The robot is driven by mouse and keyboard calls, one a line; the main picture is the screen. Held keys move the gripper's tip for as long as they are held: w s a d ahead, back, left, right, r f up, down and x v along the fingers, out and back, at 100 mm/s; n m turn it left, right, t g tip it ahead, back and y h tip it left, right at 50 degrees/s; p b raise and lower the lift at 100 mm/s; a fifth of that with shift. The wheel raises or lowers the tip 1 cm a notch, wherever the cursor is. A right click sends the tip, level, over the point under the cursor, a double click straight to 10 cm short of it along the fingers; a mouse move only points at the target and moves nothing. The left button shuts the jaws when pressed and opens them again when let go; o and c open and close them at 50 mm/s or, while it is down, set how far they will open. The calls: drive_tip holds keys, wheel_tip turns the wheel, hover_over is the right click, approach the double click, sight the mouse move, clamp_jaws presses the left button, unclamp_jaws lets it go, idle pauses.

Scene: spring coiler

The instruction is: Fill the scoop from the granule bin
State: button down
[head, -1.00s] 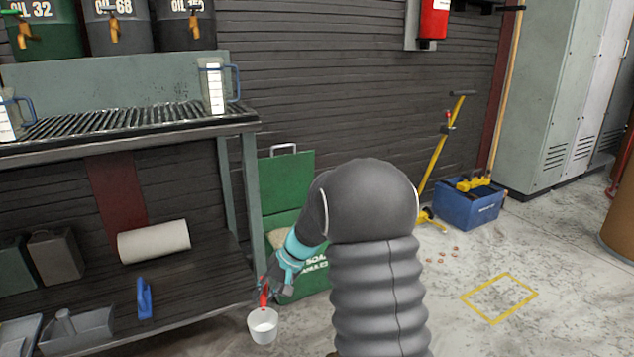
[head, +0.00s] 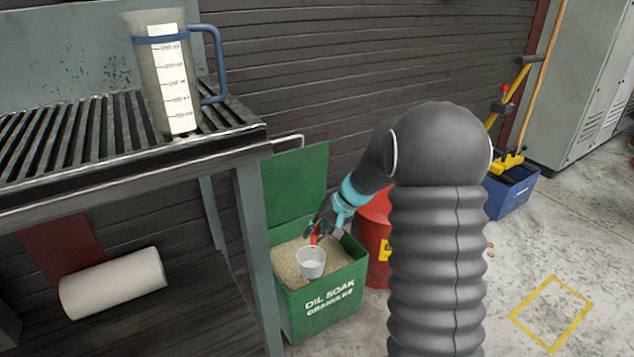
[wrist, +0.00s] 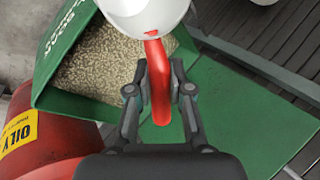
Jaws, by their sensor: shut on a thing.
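The scoop is a white cup (head: 311,263) with a red handle (wrist: 158,85). My gripper (wrist: 160,80) is shut on the red handle; it also shows in the head view (head: 318,228). The green granule bin (head: 322,304) is marked "OIL SOAK GRANULES" and its lid (head: 300,180) stands open at the back. Tan granules (head: 288,262) show inside the bin. In the head view the cup appears over the front part of the bin opening, upright, and looks empty inside. The cup's height above the granules is hard to tell.
A metal bench (head: 250,260) stands close left of the bin, with a measuring jug (head: 172,95) on its grated top and a paper roll (head: 112,283) below. A red can (head: 374,235) with a yellow label stands right of the bin. The dark wall is behind.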

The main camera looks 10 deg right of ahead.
drive_tip(key=w+d+r+m+t+h+p, duration=0.1)
drive_tip(key=w+d+m+t+h+p, duration=0.2)
drive_tip(key=w, duration=0.4)
drive_tip(key=w+d+r+m+t+h+p, duration=0.1)
drive_tip(key=w+m+t+h+p, duration=0.2)
drive_tip(key=w+m+h+p, duration=0.35)
drive_tip(key=shift+n+y, duration=0.25)
drive_tip(key=shift+n, duration=0.1)
drive_tip(key=shift+d+f+b, duration=0.15)
drive_tip(key=shift+f+b, duration=2.4)
drive_tip(key=shift+f, duration=2)
drive_tip(key=shift+d+f+b, duration=0.1)
drive_tip(key=shift+f+b, duration=2.4)
drive_tip(key=shift+f, duration=2.1)
drive_tip(key=shift+s+f, duration=0.15)
drive_tip(key=shift+f, duration=0.1)
wheel_tip(320, 180, up, 14)
drive_tip(key=p, duration=1.2)
drive_tip(key=shift+f, duration=0.25)
